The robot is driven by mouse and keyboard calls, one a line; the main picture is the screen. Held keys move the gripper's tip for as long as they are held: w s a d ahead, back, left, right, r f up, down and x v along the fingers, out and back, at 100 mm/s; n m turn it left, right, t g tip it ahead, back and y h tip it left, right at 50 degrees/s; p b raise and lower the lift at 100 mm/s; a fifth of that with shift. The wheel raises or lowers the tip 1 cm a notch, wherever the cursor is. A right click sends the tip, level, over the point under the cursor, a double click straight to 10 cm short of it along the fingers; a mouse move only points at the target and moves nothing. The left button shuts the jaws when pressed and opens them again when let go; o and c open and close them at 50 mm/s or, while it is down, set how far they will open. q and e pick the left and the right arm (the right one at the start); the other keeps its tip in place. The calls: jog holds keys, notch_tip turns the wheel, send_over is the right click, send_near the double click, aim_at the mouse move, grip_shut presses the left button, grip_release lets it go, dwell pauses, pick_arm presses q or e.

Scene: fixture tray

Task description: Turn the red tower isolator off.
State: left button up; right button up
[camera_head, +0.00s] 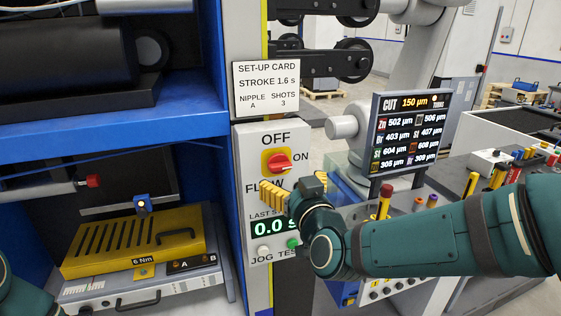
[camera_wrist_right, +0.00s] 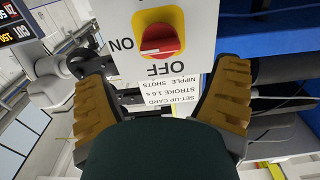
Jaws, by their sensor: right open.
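The red isolator knob (camera_head: 279,162) sits on a yellow square plate on the white panel, between OFF above it and ON at its right. Its grip lies roughly level, pointing to ON. In the right wrist view the knob (camera_wrist_right: 160,40) appears upside down, centred beyond the fingers. My right gripper (camera_head: 273,194) is open and empty, just below the knob in the head view and apart from it. Its two yellow fingers (camera_wrist_right: 164,75) stand wide on either side in the wrist view. My left gripper is not in view; only a piece of my left arm shows at the lower left.
A set-up card (camera_head: 266,88) hangs above the panel. A display (camera_head: 278,226) and JOG and TEST buttons lie below the knob, partly behind my right gripper. A blue frame (camera_head: 218,125) borders the panel at left. A monitor (camera_head: 410,133) stands at right.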

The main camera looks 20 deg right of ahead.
aim_at(282, 168)
jog(key=w+p, duration=0.1)
jog(key=w, duration=0.6)
jog(key=shift+w+a, duration=0.15)
jog(key=c, duration=1.2)
